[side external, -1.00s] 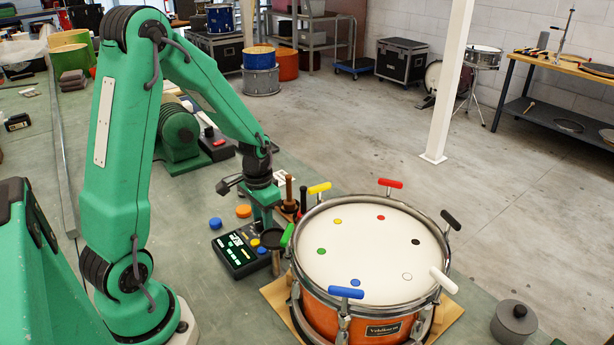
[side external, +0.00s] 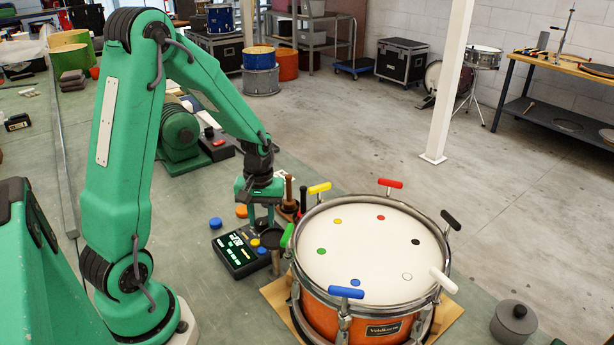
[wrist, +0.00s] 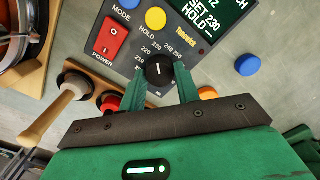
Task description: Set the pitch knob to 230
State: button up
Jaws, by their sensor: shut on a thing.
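The tuner box (side external: 238,252) is dark, with a lit display, a blue button and a yellow button. In the wrist view, its black pitch knob (wrist: 159,71) sits inside a ring of printed numbers. The knob's white line points up toward about 230. The green display (wrist: 212,18) reads "SET 230" with "HOLD" below it. My gripper (wrist: 160,80) is shut on the knob, one green finger on each side. In the side view, my gripper (side external: 262,222) reaches down to the box's far part, and the knob is hidden there.
The orange drum (side external: 365,255) with coloured T-handles stands just right of the box. A red power switch (wrist: 111,40) lies near the knob. A wooden-handled tool (wrist: 55,110) stands close by. A blue disc (side external: 215,223) and an orange disc (side external: 243,211) lie on the bench.

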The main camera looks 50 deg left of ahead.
aim_at(263, 220)
jog(key=shift+w+n, duration=0.2)
jog(key=shift+n, duration=0.3)
jog(key=o, duration=1)
jog(key=shift+s, duration=0.1)
jog(key=shift+c, duration=0.2)
jog(key=shift+r, duration=0.1)
jog(key=shift+r, duration=3.85)
